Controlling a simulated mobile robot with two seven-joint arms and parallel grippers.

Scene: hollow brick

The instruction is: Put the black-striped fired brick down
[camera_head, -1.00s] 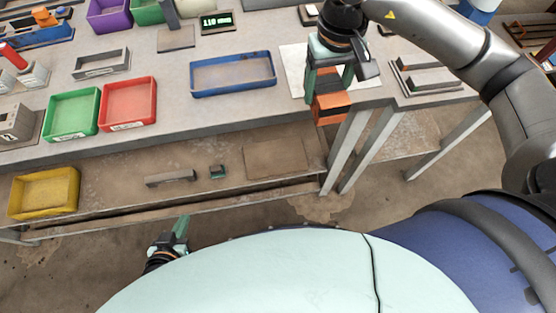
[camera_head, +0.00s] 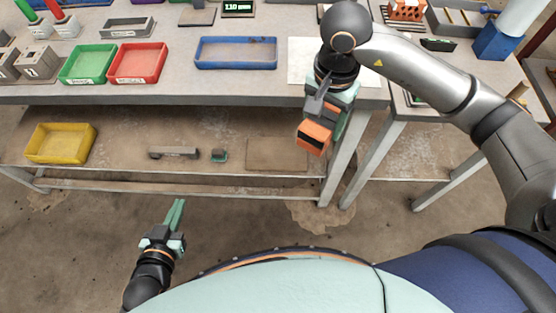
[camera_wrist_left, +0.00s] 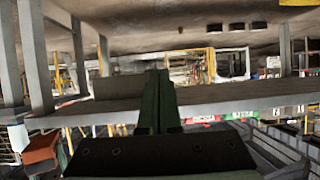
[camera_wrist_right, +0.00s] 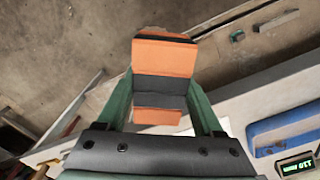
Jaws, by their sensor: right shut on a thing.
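The black-striped fired brick (camera_head: 313,137) is orange with a dark band. My right gripper (camera_head: 329,117) is shut on it and holds it in the air by the front edge of the workbench, slightly tilted. In the right wrist view the brick (camera_wrist_right: 165,57) sits between both green fingers (camera_wrist_right: 161,108), its dark band across the middle. My left gripper (camera_head: 175,216) is low in front of the bench, empty, with its fingers together. These fingers also show together in the left wrist view (camera_wrist_left: 157,103).
The workbench carries a white sheet (camera_head: 303,72), a blue tray (camera_head: 236,66), and red (camera_head: 137,78) and green (camera_head: 88,77) bins. Bench legs (camera_head: 346,158) stand close to the brick.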

